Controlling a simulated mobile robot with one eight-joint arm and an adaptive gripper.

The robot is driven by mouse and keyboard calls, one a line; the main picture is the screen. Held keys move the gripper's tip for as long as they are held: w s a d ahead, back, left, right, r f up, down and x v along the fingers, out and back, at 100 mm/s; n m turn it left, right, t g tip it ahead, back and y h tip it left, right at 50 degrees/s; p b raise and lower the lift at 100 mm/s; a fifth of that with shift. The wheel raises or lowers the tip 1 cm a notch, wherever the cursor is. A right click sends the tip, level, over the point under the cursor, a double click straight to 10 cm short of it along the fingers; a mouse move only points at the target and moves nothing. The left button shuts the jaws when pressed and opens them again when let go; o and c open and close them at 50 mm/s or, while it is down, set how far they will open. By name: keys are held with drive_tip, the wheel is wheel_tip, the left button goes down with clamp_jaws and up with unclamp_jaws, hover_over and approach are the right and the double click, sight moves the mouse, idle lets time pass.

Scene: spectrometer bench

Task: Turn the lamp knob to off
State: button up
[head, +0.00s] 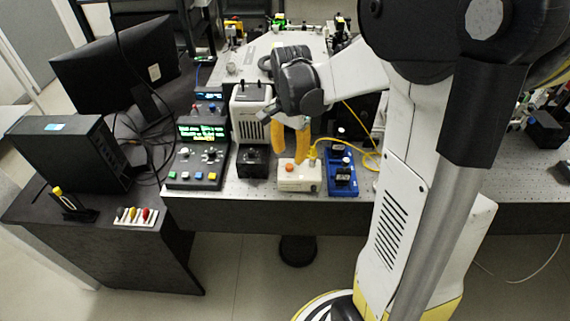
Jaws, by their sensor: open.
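My gripper (291,155) points down over the bench, with two yellow-orange fingers apart and nothing visible between them. It is over a small cream box (299,182) with an orange round part (289,168) on top. In this view the fingertips overlap the back of that box; I cannot tell if they touch it. Left of it stands a white vented housing (249,112), possibly the lamp, with a black box (251,162) in front that carries a dark knob (251,157). Which knob is the lamp knob and how it is set cannot be told.
A control box (198,178) with a green-lit screen stands to the left. A blue unit (342,177) with black knobs stands to the right. A yellow cable (357,150) loops behind it. A monitor (117,65) and a dark side cabinet (150,235) are farther left.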

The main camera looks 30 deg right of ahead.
sight(289, 165)
wheel_tip(289, 165, down, 5)
drive_tip(key=shift+f+b, duration=0.1)
drive_tip(key=shift+b, duration=0.6)
drive_tip(key=shift+a, duration=0.1)
drive_tip(key=shift+c, duration=0.2)
clamp_jaws()
drive_tip(key=shift+n, duration=0.3)
drive_tip(key=n, duration=0.4)
drive_tip(key=shift+n, duration=0.3)
drive_tip(key=n, duration=0.4)
drive_tip(key=shift+n+p, duration=0.3)
